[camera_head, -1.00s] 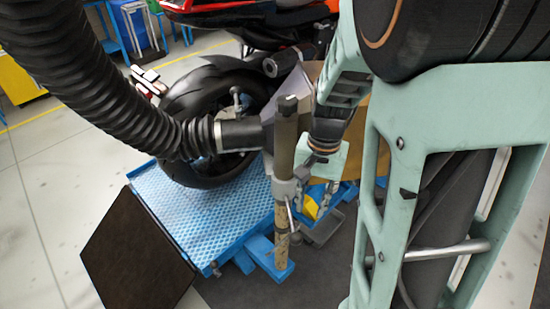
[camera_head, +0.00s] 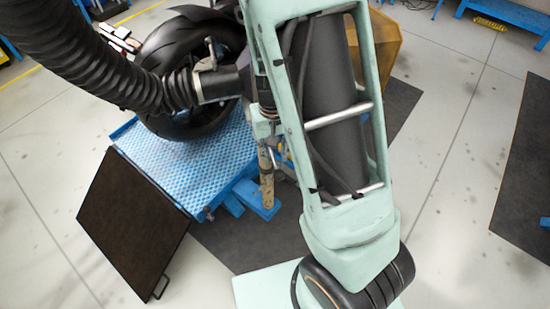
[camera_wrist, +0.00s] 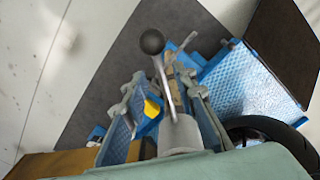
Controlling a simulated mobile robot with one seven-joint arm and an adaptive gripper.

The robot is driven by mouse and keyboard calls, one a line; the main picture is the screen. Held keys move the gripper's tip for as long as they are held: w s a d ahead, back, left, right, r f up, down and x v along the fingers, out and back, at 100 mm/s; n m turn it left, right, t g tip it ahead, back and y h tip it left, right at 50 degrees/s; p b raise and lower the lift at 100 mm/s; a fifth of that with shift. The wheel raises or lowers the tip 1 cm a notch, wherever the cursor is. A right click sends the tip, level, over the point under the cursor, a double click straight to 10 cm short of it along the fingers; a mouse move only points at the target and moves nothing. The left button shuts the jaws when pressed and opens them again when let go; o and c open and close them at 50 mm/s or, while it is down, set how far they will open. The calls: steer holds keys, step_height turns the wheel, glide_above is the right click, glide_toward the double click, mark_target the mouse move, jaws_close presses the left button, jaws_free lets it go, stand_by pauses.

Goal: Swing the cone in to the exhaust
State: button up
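The cone (camera_head: 221,84) is the black flared end of a ribbed hose, in front of the rear tyre in the head view. My arm hides its right part. The exhaust is hidden behind my arm. The wooden post (camera_head: 266,178) of the stand rises beside the blue ramp. In the wrist view, my gripper (camera_wrist: 160,74) is open, its fingers apart. A lever with a black ball knob (camera_wrist: 152,41) rises from a grey cylinder (camera_wrist: 180,136) and shows between the fingers. I cannot tell whether they touch it.
The motorcycle's rear tyre (camera_head: 162,52) stands over a blue patterned ramp (camera_head: 172,150). A dark brown panel (camera_head: 130,222) leans at its lower left edge. The thick black hose (camera_head: 85,55) hangs across the upper left. A yellow-brown box (camera_head: 385,42) stands behind my arm.

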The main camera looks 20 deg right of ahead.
steer(key=shift+f, duration=1.05)
jaws_close()
